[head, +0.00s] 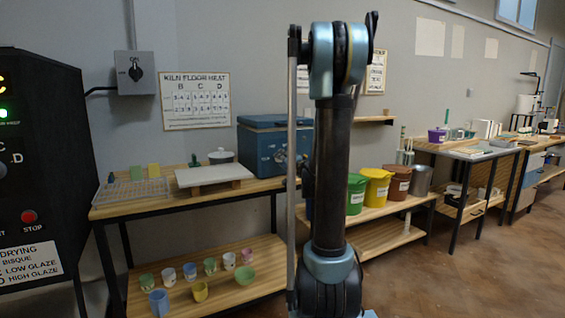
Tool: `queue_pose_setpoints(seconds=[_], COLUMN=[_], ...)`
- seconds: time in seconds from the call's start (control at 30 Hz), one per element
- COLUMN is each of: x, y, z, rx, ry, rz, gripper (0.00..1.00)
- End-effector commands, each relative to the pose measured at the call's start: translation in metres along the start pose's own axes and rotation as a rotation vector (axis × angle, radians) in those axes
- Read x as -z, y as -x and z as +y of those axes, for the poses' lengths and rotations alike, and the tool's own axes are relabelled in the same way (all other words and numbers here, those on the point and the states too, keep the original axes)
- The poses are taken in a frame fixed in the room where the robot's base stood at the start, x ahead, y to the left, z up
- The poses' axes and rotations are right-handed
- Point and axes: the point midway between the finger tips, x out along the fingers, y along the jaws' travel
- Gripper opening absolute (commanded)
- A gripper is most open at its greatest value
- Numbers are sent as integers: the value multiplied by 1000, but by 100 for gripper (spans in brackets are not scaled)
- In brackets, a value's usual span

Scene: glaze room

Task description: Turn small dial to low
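Several dials are in the head view; which one is the small dial is not clear. A blue box with a lid (262,140) stands on the wooden bench, with a round dial (280,157) on its front. My arm hides its right part. A grey wall box (136,73) has a dark rotary knob (136,74). The black control panel (45,150) at the far left has a dial cut off by the picture edge, near the letters C and D. Dial settings are too small to read. My arm stands upright in front, apart from these dials; my gripper cannot be made out.
The bench (150,203) also holds a wire rack (135,193) and a pale slab (214,175); small cups stand on its lower shelf. A red stop button (29,216) is on the panel. Coloured buckets (376,187) stand right of my arm. Floor is clear at the lower right.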

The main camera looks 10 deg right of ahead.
Motion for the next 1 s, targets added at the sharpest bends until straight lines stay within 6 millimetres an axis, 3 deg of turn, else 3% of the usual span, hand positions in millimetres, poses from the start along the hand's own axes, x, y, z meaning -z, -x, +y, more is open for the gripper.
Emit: queue_pose_setpoints(seconds=[0.67, 0.7, 0.73, 0.77, 1.0], x=[4, 4, 4, 4, 3], y=[-5, -5, -5, -5, -2], z=[1, 1, 1, 1, 0], rx=[-2, -2, -2, -2, -1], ry=[-62, -62, -61, -61, -60], rz=[4, 4, 4, 4, 3], gripper=[9, 40, 47, 50, 50])
